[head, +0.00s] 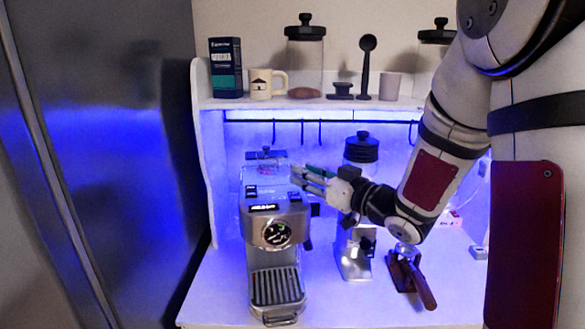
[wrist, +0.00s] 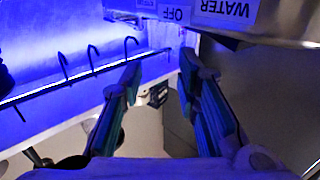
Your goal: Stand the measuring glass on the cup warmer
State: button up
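I cannot make out the measuring glass for sure in either view. The cup warmer appears to be the flat top of the espresso machine (head: 278,222), and its surface is hard to see in the head view. My gripper (head: 295,174) is beside and just above the right side of the machine's top, pointing left. In the wrist view my gripper (wrist: 160,66) has its two fingers spread apart, with no object visible between them. A clear box-like part (head: 265,172) with a pinkish spot shows behind the machine's top.
A grinder (head: 357,250) and a portafilter on a stand (head: 408,268) stand right of the machine. The shelf above holds a mug (head: 262,84), a dark box (head: 226,68) and jars. Hooks (head: 320,132) hang below it. The counter's front left is bare.

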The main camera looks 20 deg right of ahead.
jog(key=s+d+r+m+g+h, duration=0.35)
jog(key=s+d+h, duration=0.35)
jog(key=s+h, duration=0.3)
jog(key=s+a+f+g+y, duration=0.1)
jog(key=s+a+f+g, duration=0.1)
jog(key=s, duration=0.8)
jog(key=s+a+f+m+g+y, duration=0.1)
jog(key=s+a+f+g, duration=0.1)
jog(key=s+a+g, duration=0.3)
jog(key=s+a, duration=0.2)
jog(key=s, duration=0.2)
jog(key=shift+s+a, duration=0.2)
jog(key=shift+s, duration=0.2)
